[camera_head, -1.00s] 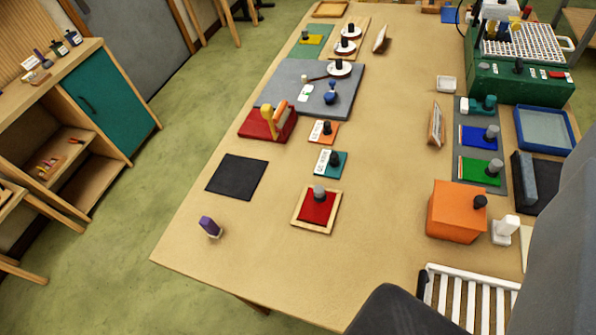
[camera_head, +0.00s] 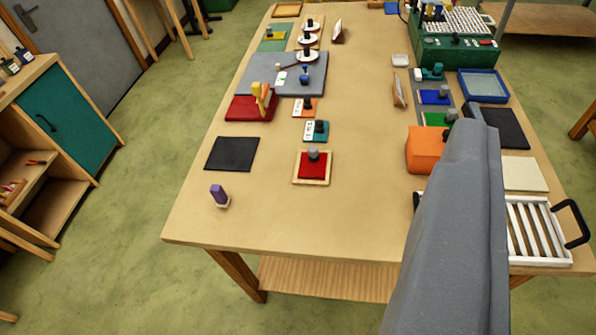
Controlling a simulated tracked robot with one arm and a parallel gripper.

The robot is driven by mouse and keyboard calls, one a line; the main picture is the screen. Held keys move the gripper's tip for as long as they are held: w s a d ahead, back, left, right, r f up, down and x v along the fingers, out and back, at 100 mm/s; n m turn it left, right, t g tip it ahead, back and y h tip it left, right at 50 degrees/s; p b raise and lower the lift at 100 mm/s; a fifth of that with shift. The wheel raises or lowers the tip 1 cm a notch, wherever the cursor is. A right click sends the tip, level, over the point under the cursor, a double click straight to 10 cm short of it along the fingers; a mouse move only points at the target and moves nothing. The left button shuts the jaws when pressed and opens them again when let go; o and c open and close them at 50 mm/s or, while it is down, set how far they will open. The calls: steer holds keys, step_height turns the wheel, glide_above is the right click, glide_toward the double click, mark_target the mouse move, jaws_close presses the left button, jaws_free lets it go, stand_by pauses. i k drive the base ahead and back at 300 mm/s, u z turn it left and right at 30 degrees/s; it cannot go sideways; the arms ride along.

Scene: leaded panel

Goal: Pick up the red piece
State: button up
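The red piece (camera_head: 318,170) is a flat red square with a grey knob on top. It lies inside a light wooden frame (camera_head: 297,180) on the table, left of the orange block. A second red item, a dark red pad (camera_head: 237,111) with a yellow-handled object on it, lies farther back to the left. A grey part of my arm covers the lower right of the picture. My gripper's fingers do not show, and nothing is seen touching the red piece.
The long wooden table (camera_head: 260,228) is bare in front of the frame. A purple-handled piece (camera_head: 218,194) and black mat (camera_head: 232,153) lie left. A teal piece (camera_head: 320,128) sits just behind. An orange block (camera_head: 424,148) and white slatted rack (camera_head: 540,230) are at right.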

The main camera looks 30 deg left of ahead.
mark_target(312, 166)
steer(key=u, duration=0.65)
steer(key=i, duration=0.55)
steer(key=u, duration=2.55)
steer(key=k, duration=0.6)
steer(key=z, duration=0.3)
